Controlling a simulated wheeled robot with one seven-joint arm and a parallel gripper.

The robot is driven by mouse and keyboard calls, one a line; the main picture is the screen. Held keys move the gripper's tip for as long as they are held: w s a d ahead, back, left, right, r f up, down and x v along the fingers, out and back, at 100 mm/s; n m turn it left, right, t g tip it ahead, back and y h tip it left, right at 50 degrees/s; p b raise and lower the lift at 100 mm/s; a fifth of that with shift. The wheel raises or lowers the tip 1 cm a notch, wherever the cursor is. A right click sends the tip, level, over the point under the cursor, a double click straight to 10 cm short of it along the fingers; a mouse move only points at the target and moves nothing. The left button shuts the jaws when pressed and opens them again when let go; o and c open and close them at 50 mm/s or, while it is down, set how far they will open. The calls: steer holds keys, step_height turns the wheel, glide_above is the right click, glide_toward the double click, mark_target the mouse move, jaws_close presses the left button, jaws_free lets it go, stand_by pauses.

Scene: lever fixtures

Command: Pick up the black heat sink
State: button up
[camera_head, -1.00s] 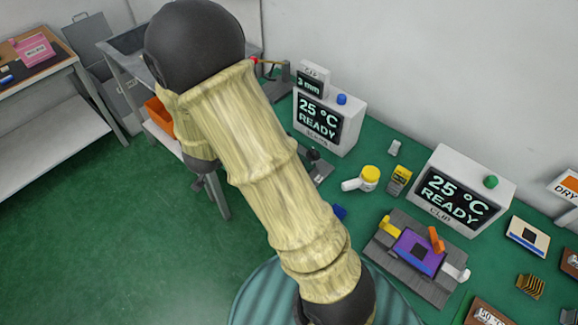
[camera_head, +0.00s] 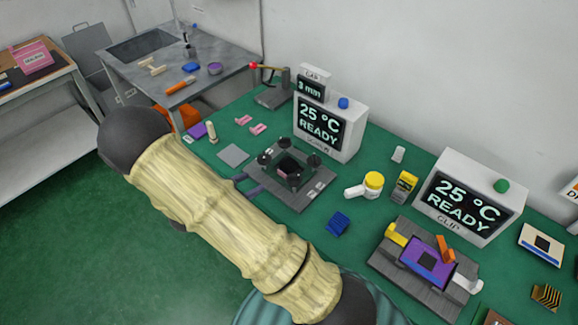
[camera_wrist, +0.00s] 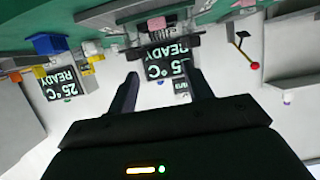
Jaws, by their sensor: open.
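No plainly black heat sink can be made out. A finned block (camera_head: 546,297) with dark and gold stripes lies at the far right of the green bench in the head view. A blue finned block (camera_head: 338,222) lies near the bench's front edge. My gripper (camera_wrist: 160,72) is open and empty in the wrist view, its two fingers apart. The wrist view is upside down and shows the READY display (camera_wrist: 166,62) beyond the fingers.
A grey fixture with black knobs (camera_head: 312,192) stands before the left display box (camera_head: 352,140). A clip fixture (camera_head: 385,262) with a purple board stands before the right display box (camera_head: 505,175). A white bottle with yellow cap (camera_head: 373,181) is between them. A grey table (camera_head: 215,85) stands behind.

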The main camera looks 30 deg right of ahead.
steer(key=p, duration=0.2)
glide_toward(286, 165)
steer(key=x, duration=0.4)
steer(key=shift+w+d+p, duration=0.15)
steer(key=shift+d+p, duration=0.15)
steer(key=shift+d, duration=0.25)
steer(key=p+x, duration=0.1)
steer(key=x, duration=0.3)
steer(key=shift+w+f, duration=0.1)
steer(key=shift+f, duration=0.1)
steer(key=c, duration=0.8)
steer(key=shift+o, duration=0.2)
steer(key=shift+r, duration=0.1)
